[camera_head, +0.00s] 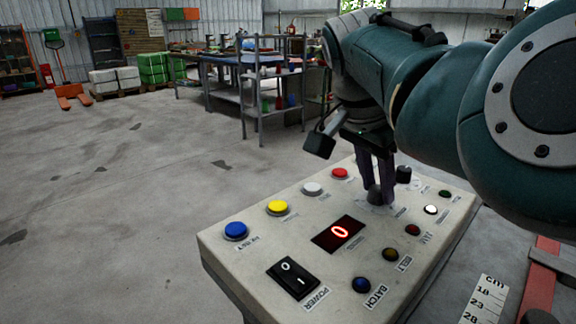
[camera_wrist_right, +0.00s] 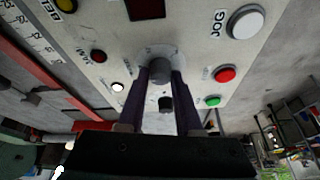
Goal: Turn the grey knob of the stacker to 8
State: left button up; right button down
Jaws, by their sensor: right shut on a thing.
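The stacker's control panel (camera_head: 270,222) is a cream box with a sloped top. The grey knob (camera_head: 374,194) stands near its far right part, and in the right wrist view the knob (camera_wrist_right: 160,70) sits between two dark purple fingers. My right gripper (camera_head: 378,188) comes from above and is shut on the knob, one finger on each side. The dial marks around the knob are too small to read. The red display (camera_head: 338,233) reads 0. My left gripper is in neither view.
A second dark knob (camera_head: 403,175) stands close beside the gripper. Blue (camera_head: 236,231), yellow (camera_head: 277,208), white and red buttons line the left edge; small lamps line the right. A black power rocker (camera_head: 293,278) is in front. Open floor lies left.

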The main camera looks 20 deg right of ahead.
jog(key=shift+r+p, duration=0.15)
jog(key=shift+p, duration=0.25)
jog(key=n+t+y+p, duration=0.1)
jog(key=n+p, duration=0.3)
jog(key=p, duration=0.1)
jog(key=n+t+p, duration=0.1)
jog(key=n+p, duration=0.3)
jog(key=p, duration=0.1)
jog(key=shift+s+d+r+t+y+p, duration=0.2)
jog(key=shift+t+y+p, duration=0.1)
jog(key=shift+y, duration=0.1)
jog(key=shift+f+n+y+p, duration=0.1)
jog(key=shift+n+y+p, duration=0.3)
jog(key=shift+n+p, duration=0.6)
jog(key=shift+f+n+t+y, duration=0.1)
jog(key=shift+n+t+y, duration=0.35)
jog(key=shift+n, duration=1.15)
jog(key=shift+f+y, duration=0.1)
jog(key=shift+y, duration=0.15)
